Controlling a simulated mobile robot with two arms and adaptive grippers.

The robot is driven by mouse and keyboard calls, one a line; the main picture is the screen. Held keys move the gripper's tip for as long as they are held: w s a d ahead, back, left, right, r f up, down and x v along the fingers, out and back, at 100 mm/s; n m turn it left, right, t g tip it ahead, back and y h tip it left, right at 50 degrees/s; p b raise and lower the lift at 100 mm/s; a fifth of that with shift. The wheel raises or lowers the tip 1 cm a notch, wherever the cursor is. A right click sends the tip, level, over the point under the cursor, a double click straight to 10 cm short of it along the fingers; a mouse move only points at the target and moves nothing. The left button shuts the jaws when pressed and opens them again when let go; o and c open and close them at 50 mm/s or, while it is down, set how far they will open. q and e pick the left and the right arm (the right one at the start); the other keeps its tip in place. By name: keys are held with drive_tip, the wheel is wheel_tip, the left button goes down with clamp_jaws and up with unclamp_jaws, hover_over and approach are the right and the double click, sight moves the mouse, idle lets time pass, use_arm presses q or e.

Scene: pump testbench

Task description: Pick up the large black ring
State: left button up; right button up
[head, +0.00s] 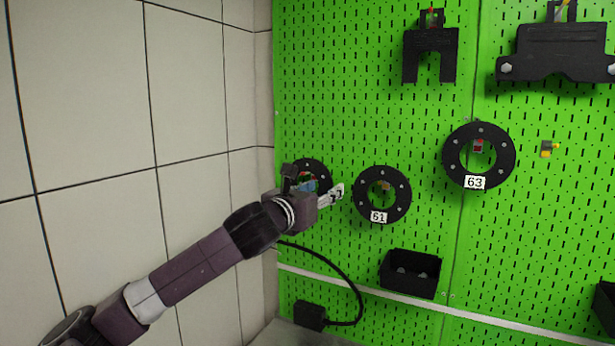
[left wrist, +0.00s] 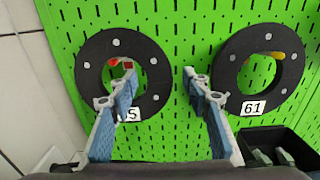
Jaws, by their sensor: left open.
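Three black rings with bolt heads hang on the green pegboard. The left ring (head: 321,166) is partly hidden behind my left gripper (head: 336,193) in the head view. In the left wrist view this ring (left wrist: 93,55) has a partly covered label. The ring labelled 61 (head: 361,183) hangs to its right and also shows in the left wrist view (left wrist: 232,68). The ring labelled 63 (head: 455,176) hangs further right and higher. My left gripper is open and empty. In its wrist view (left wrist: 160,75) one fingertip overlaps the left ring's hole, the other the gap before ring 61. Contact cannot be told.
A black bin (head: 410,285) with small parts hangs below ring 61. A black cable (head: 345,272) loops to a small black box (head: 310,315). Black brackets (head: 430,47) hang higher up. A tiled wall (head: 90,120) closes the left side.

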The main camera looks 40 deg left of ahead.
use_arm(q)
drive_tip(key=shift+w+a+r, duration=0.2)
drive_tip(key=shift+w+r, duration=0.05)
drive_tip(key=shift+w, duration=0.25)
drive_tip(key=shift+w+a+f+p, duration=0.1)
drive_tip(key=shift+w+f+p, duration=0.15)
drive_tip(key=shift+w+p, duration=0.35)
clamp_jaws()
drive_tip(key=shift+r, duration=0.1)
